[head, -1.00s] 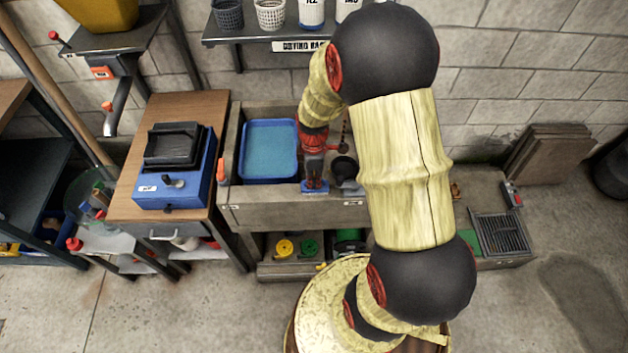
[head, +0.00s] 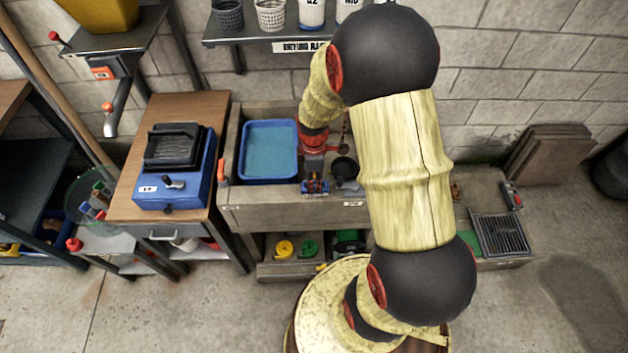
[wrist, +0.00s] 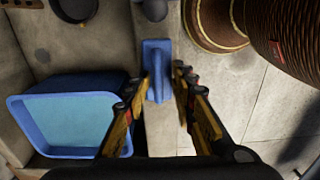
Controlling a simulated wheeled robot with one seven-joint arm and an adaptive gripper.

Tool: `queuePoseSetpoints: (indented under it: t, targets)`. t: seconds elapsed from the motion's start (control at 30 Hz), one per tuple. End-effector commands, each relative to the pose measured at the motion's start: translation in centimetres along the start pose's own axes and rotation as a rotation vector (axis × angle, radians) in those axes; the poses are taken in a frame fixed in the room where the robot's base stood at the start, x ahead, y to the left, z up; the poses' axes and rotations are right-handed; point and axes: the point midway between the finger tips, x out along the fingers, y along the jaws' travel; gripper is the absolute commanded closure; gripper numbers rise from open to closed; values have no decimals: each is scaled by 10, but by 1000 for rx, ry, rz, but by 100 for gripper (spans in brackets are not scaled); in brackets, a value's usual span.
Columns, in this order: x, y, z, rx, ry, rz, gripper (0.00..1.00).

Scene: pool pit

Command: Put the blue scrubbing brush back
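The blue scrubbing brush (wrist: 156,60) lies on the concrete front ledge of the sink, in the upper middle of the wrist view. A bit of it shows in the head view (head: 315,190) under my gripper (head: 315,182). In the wrist view my gripper (wrist: 160,82) is open, with one finger on each side of the brush's raised handle. Gaps show between the handle and both fingers. In the head view the gripper hides most of the brush.
A blue basin of water (head: 268,151) sits in the concrete sink (head: 290,212) left of my gripper. A dark round pot (head: 344,168) stands close to its right. An orange-handled item (head: 222,172) is at the sink's left edge. A drying rack shelf (head: 270,39) is above.

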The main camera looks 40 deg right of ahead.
Motion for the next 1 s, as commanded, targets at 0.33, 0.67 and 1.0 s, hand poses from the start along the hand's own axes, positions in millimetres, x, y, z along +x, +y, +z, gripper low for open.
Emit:
queuePoseSetpoints:
  t: [0.33, 0.67, 1.0]
  targets:
    - [-67, 2, 0, 0, 2, 7, 74]
    - [-114, 1, 0, 0, 1, 4, 74]
    - [-204, -31, -30, 218, 57, 126, 74]
